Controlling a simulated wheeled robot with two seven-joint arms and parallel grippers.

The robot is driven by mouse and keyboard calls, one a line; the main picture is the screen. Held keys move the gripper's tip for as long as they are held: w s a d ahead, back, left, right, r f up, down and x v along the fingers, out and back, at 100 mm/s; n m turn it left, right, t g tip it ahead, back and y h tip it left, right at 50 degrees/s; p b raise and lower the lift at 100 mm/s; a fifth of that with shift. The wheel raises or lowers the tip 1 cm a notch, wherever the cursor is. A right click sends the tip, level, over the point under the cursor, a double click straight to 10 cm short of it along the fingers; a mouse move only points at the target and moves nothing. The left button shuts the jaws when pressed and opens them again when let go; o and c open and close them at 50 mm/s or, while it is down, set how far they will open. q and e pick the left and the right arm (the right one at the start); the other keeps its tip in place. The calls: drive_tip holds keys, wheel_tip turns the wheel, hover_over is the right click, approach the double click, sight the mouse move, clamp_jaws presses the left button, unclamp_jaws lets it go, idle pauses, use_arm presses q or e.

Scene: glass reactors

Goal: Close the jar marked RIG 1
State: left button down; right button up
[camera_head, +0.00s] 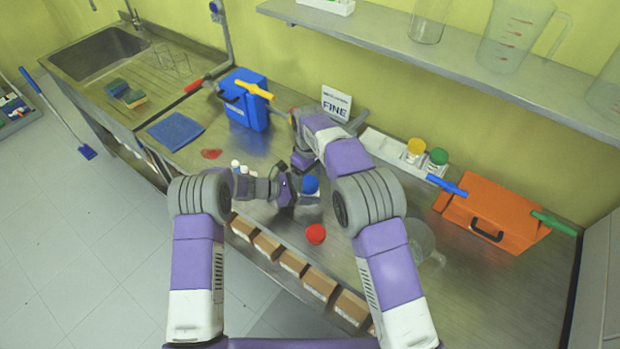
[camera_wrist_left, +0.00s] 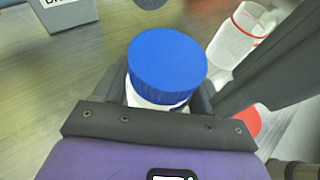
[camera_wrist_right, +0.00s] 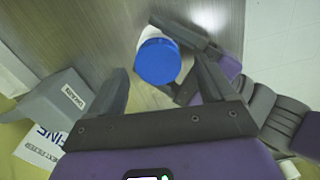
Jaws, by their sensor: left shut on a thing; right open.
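A white jar (camera_wrist_left: 150,105) with a blue lid (camera_wrist_left: 165,60) stands between the fingers of my left gripper (camera_wrist_left: 162,98), which is shut on its body. The lid sits on top of the jar; I cannot tell how tightly. The lid also shows in the head view (camera_head: 311,185) and the right wrist view (camera_wrist_right: 158,62). My right gripper (camera_wrist_right: 162,78) is open and empty, its fingers pointing toward the lid but apart from it. In the head view the right gripper (camera_head: 303,161) is just behind the jar. No RIG 1 marking is readable.
A red object (camera_head: 316,234) lies in front of the jar. Yellow-capped (camera_head: 416,147) and green-capped (camera_head: 438,157) jars stand at the back. A blue box (camera_head: 246,105), an orange case (camera_head: 490,222), a FINE sign (camera_head: 336,104) and a clear vessel (camera_head: 424,238) share the bench. Small brown boxes (camera_head: 293,262) line the front.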

wheel_tip(320, 180, up, 2)
drive_tip(key=shift+a+r, duration=0.1)
drive_tip(key=shift+r, duration=0.05)
